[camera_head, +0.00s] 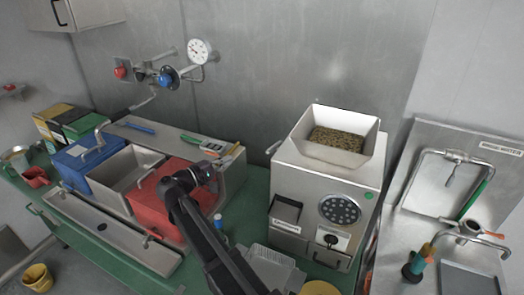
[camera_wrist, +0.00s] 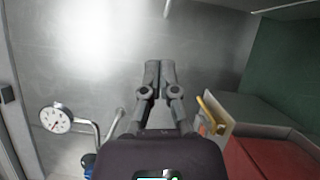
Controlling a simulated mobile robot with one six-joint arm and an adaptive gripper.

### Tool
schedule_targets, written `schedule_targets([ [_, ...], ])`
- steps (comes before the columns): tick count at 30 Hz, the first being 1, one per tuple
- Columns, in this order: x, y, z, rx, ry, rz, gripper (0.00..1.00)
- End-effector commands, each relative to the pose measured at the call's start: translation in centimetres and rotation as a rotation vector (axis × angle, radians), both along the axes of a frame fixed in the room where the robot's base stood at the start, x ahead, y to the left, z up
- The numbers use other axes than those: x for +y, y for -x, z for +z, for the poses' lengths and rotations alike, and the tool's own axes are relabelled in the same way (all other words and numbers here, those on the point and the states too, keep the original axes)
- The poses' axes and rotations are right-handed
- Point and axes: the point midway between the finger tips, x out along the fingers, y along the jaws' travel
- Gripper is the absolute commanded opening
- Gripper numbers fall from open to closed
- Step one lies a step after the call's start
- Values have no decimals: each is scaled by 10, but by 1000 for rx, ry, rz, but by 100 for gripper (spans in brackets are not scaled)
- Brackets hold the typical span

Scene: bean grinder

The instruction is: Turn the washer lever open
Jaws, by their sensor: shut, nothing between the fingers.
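My gripper (camera_wrist: 160,68) is shut with nothing between its fingers and points at the metal back wall. In the head view my arm reaches up over the red bin, and its fingers are hard to make out. On the back wall, left of the gripper, is pipework with a blue knob (camera_head: 165,79), a red knob (camera_head: 120,72) and a round dial gauge (camera_head: 200,51). The gauge (camera_wrist: 56,118) and the blue knob (camera_wrist: 88,162) also show at lower left in the wrist view. I cannot tell which part is the washer lever. The gripper touches none of these.
The red bin (camera_head: 152,205), an open steel basin (camera_head: 127,170) and a blue bin (camera_head: 75,160) stand at left. A steel grinder (camera_head: 300,185) with a bean-filled hopper stands right of my arm. A steel sink station (camera_head: 428,245) with taps is at far right.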

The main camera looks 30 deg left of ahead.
Motion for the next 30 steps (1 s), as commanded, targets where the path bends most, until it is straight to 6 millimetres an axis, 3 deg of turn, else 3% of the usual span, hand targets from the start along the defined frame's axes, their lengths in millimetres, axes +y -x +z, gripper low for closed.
schedule_targets([
  [14, -5, -12, 0, 2, 0, 1, 0],
  [30, -35, -81, 4, 2, 0, 0, 0],
])
